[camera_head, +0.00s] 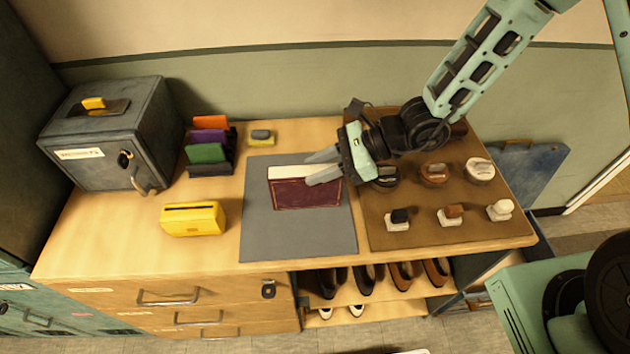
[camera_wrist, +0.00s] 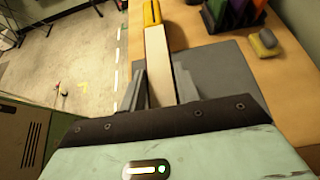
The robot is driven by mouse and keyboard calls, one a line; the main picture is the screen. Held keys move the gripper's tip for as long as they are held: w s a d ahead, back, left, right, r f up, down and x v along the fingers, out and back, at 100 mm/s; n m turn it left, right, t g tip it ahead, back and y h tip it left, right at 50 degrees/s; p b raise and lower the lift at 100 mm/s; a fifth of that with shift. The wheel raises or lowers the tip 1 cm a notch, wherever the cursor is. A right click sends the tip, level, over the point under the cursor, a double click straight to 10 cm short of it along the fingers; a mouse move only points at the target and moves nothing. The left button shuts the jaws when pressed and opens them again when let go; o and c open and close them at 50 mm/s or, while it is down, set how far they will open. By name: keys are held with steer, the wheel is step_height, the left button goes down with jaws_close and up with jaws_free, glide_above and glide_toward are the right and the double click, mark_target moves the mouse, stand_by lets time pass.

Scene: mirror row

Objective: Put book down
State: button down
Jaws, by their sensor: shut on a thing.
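A dark red book (camera_head: 306,194) with a pale page edge is over the grey mat (camera_head: 290,236) on the wooden cabinet top. My gripper (camera_head: 309,170) reaches in from the right and is shut on the book by its pale edge. In the wrist view the book's cream edge (camera_wrist: 159,62) runs between the two fingers of my gripper (camera_wrist: 159,80). The book's cover faces the front in the head view. I cannot tell whether its lower edge touches the mat.
A yellow box (camera_head: 193,219) stands left of the mat. Behind it are a rack of coloured folders (camera_head: 208,150), a small sponge-like block (camera_head: 262,137) and a grey safe (camera_head: 112,135). A brown board (camera_head: 415,231) with tins and brushes lies right. The mat's front is clear.

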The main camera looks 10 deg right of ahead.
mark_target(319, 185)
steer(key=shift+f+p, duration=0.6)
steer(key=shift+f, duration=1.95)
steer(key=shift+f, duration=0.2)
steer(key=c, duration=1)
jaws_free()
steer(key=shift+c, duration=0.2)
steer(key=shift+r, duration=0.15)
